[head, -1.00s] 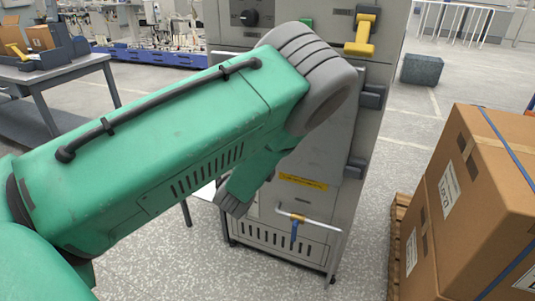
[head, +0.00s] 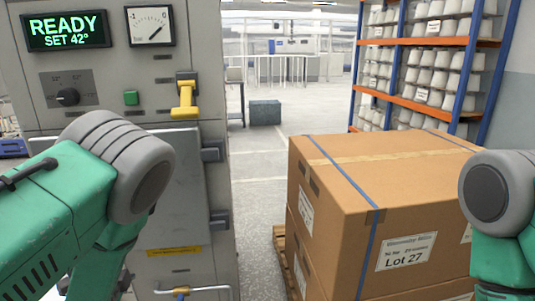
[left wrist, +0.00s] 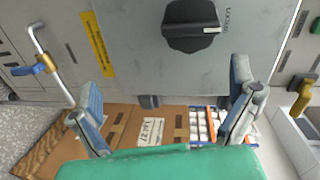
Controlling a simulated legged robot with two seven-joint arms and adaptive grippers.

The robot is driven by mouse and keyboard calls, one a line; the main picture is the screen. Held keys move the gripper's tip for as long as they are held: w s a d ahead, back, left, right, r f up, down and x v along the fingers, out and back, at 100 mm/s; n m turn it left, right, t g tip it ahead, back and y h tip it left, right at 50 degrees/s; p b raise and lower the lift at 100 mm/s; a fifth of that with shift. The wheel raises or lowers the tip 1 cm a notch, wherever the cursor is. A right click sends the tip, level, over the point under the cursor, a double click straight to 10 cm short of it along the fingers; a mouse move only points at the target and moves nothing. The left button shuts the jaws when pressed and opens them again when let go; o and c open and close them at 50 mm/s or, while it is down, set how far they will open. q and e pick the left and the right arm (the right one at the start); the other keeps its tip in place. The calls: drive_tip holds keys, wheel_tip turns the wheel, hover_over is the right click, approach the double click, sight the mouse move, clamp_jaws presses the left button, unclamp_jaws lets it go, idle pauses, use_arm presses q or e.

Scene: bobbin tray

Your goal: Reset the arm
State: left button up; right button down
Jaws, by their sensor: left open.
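My left arm (head: 75,210) comes in from the left in the head view, in front of a grey machine cabinet (head: 215,90). Its gripper is out of that view. In the left wrist view my left gripper (left wrist: 165,75) is open, its two fingers wide apart with nothing between them. Beyond the fingers is the cabinet's grey panel with a large black knob (left wrist: 190,25). No contact between fingers and panel shows. My right arm (head: 497,200) shows at the right edge of the head view; its gripper is not in view.
The cabinet carries a display (head: 66,31) reading READY SET 42°, a gauge (head: 151,26), a green button (head: 131,97) and a yellow handle (head: 185,95). Strapped cartons (head: 335,210) marked Lot 27 stand on a pallet (head: 285,262). Shelves (head: 430,40) hold white cones. Floor between is clear.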

use_arm(q)
drive_tip(key=s+d+f+n+g+h, duration=0.25)
drive_tip(key=s+f+n+g, duration=0.65)
drive_tip(key=s+f, duration=0.9)
drive_tip(key=s+d+n+g, duration=0.2)
drive_tip(key=s+d+g, duration=0.1)
drive_tip(key=s, duration=0.5)
drive_tip(key=s+d+n+g+h, duration=0.1)
drive_tip(key=s+d+n+g, duration=0.1)
drive_tip(key=s+d, duration=0.3)
drive_tip(key=s+g, duration=0.1)
drive_tip(key=s, duration=0.1)
drive_tip(key=shift+s+d+f, duration=0.2)
drive_tip(key=shift+s+d, duration=0.15)
drive_tip(key=shift+a+h, duration=0.1)
drive_tip(key=shift+h, duration=0.15)
drive_tip(key=shift+a+f, duration=0.1)
drive_tip(key=shift+a, duration=0.15)
drive_tip(key=shift+d, duration=0.25)
